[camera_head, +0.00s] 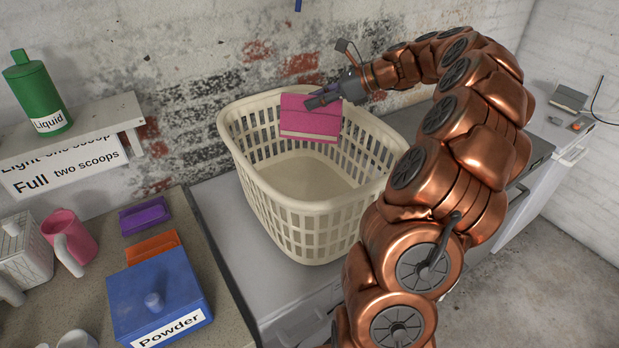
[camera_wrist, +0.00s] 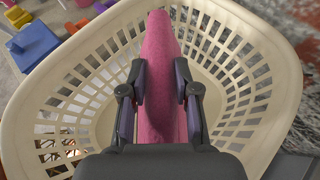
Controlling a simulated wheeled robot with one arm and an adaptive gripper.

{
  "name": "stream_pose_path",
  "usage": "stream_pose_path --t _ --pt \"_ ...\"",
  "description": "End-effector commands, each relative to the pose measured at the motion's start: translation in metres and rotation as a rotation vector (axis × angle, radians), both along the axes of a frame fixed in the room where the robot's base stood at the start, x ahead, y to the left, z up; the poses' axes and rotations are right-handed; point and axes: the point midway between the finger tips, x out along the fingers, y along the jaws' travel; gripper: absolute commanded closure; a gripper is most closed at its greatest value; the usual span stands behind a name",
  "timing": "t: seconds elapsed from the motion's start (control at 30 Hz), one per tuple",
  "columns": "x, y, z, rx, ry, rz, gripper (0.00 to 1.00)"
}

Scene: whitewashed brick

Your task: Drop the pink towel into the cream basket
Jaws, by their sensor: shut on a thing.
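The pink towel (camera_head: 310,117) is folded and hangs from my gripper (camera_head: 324,99), which is shut on it. In the wrist view the towel (camera_wrist: 160,60) runs between the two dark fingers of my gripper (camera_wrist: 160,85). The cream basket (camera_head: 310,220) stands upright on a pale surface. In the head view the towel is over the basket's opening, towards the back rim. In the wrist view the basket's rim (camera_wrist: 285,60) surrounds the towel on the visible sides. I cannot tell how far the towel's lower edge is from the basket's floor.
A green Liquid bottle (camera_head: 38,92) stands on a shelf. A brick wall (camera_head: 200,60) rises close behind the basket.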

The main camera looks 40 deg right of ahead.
Motion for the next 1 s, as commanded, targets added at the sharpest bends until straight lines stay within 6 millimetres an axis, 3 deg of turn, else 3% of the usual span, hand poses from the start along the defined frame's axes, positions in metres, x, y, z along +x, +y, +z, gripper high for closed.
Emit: stream_pose_path --t 0.13,0.47,0.5,0.77,1.0 --pt "0.0 -0.0001 -0.0127 0.0 -0.002 0.0 1.0" --pt "-0.0001 -0.0004 -0.0127 0.0 -0.001 -0.001 1.0" --pt "-0.0001 -0.0004 -0.0127 0.0 -0.001 -0.001 0.68" --pt "-0.0002 -0.0004 -0.013 0.0 -0.001 -0.001 0.4" --pt "-0.0003 -0.0003 -0.0137 0.0 0.0 0.0 0.4"
